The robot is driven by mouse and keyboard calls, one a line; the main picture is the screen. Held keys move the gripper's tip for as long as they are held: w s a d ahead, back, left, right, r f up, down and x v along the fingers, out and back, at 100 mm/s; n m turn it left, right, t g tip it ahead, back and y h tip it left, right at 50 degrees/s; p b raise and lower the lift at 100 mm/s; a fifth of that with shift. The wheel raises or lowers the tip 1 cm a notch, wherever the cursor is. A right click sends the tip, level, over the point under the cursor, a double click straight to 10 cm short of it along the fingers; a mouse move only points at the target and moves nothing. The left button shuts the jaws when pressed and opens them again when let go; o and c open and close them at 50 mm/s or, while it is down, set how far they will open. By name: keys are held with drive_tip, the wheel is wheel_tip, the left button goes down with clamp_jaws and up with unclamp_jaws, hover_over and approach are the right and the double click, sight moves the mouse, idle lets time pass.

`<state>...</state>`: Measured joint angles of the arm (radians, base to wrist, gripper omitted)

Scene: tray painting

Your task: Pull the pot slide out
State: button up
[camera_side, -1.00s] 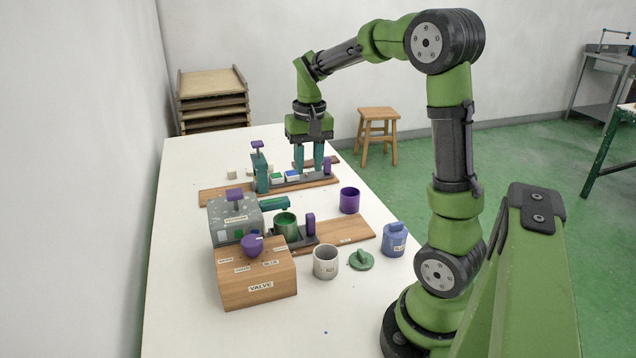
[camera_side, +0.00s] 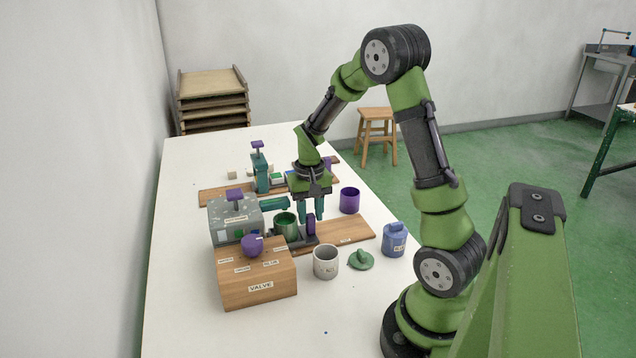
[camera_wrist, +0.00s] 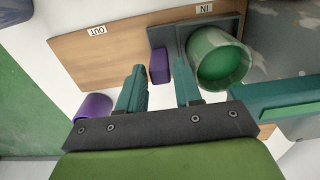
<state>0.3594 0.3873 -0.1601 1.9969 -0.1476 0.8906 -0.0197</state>
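The pot slide (camera_side: 299,241) is a dark grey plate on a wooden board (camera_side: 347,233), with a purple upright handle (camera_side: 311,224) at its right end. A green pot (camera_side: 285,224) stands on the slide beside the grey machine. My gripper (camera_side: 312,216) hangs just above and behind the handle, open and empty. In the wrist view the gripper's two teal fingers (camera_wrist: 158,78) are apart, with the purple handle (camera_wrist: 159,66) showing between and beyond their tips. The wrist view also shows the green-filled pot (camera_wrist: 217,60) next to the IN label and bare board towards the OUT label.
The grey speckled machine (camera_side: 222,214) and the wooden VALVE box (camera_side: 256,275) stand left of the slide. A purple cup (camera_side: 349,200), a white cup (camera_side: 325,262), a green lid (camera_side: 361,260) and a blue jar (camera_side: 395,239) stand around the board. The board's right part is clear.

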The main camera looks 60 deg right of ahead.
drive_tip(key=shift+f, duration=0.85)
drive_tip(key=shift+c, duration=0.3)
clamp_jaws()
drive_tip(key=s+d, duration=1)
drive_tip(key=shift+s+d, duration=0.15)
drive_tip(key=shift+d, duration=0.1)
drive_tip(key=shift+o, duration=0.3)
unclamp_jaws()
drive_tip(key=shift+r, duration=0.1)
wheel_tip(320, 180, up, 17)
drive_tip(key=shift+a, duration=0.15)
